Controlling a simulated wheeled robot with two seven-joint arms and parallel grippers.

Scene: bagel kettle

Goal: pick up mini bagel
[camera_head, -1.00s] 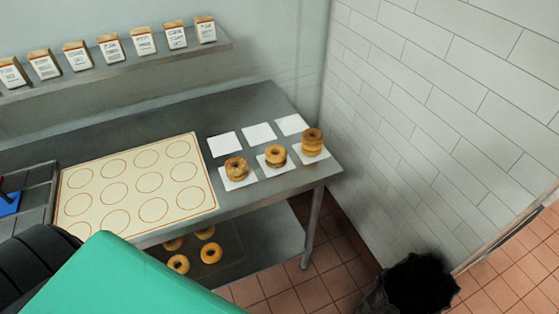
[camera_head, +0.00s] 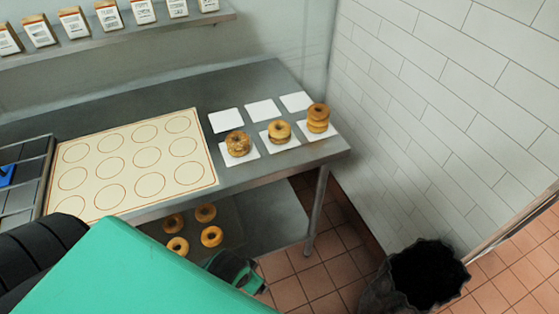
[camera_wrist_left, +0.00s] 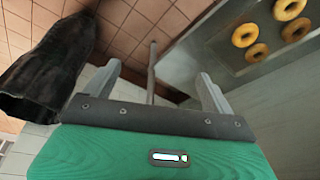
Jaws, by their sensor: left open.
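Several golden mini bagels (camera_head: 212,236) lie on a dark tray (camera_head: 226,220) on the lower shelf under the steel table. They also show at the upper right of the left wrist view (camera_wrist_left: 257,53). My left gripper (camera_head: 256,283) is partly hidden behind my green arm, in front of the lower shelf and to the right of the bagels. In the left wrist view its two grey fingers (camera_wrist_left: 158,72) are spread, with nothing between them. The bagels are clear of the fingers. My right gripper is not in view.
Bagels are stacked on white squares, a left stack (camera_head: 238,143), a middle stack (camera_head: 279,132) and a right stack (camera_head: 318,117). A mat with circles (camera_head: 130,165) covers the tabletop's left. A table leg (camera_head: 318,210) and a black bin (camera_head: 425,275) stand to the right.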

